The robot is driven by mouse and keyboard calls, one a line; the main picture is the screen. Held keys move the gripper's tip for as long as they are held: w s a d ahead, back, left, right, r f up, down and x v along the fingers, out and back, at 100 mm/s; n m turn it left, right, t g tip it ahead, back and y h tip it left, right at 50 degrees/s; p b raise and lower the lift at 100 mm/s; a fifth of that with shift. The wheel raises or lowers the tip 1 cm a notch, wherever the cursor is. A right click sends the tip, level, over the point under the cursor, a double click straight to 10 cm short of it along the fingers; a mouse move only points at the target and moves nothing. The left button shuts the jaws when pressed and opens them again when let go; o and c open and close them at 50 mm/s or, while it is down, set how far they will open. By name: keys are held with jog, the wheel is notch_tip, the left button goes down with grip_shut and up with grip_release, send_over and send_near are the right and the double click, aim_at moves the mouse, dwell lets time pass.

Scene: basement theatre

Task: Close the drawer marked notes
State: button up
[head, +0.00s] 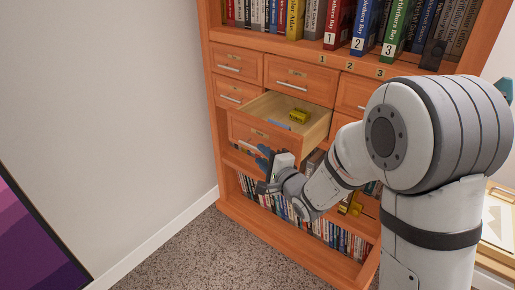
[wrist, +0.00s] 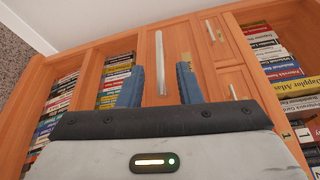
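One drawer (head: 258,129) in the orange wooden bookcase stands pulled out. A yellow object (head: 299,116) and a flat blue item (head: 278,124) lie inside it. A small label plate shows on its front, but I cannot read its word. My gripper (head: 265,160), with blue fingers, is just in front of and below the open drawer's front. In the wrist view my gripper (wrist: 160,72) is open and empty. A silver bar handle (wrist: 160,48) on a drawer front shows between and beyond the fingers; I cannot tell whether they touch anything.
Neighbouring drawers (head: 237,63) are shut. Books fill the shelf above (head: 295,18) and the shelves below (head: 320,232). A white wall (head: 120,90) stands left of the bookcase, with carpet (head: 190,250) clear in front. A light wooden tray (head: 497,225) is at the right.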

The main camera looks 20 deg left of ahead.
jog(key=x, duration=0.5)
jog(key=shift+w+f, duration=0.1)
jog(key=shift+w, duration=0.35)
jog(key=shift+c, duration=0.4)
grip_shut()
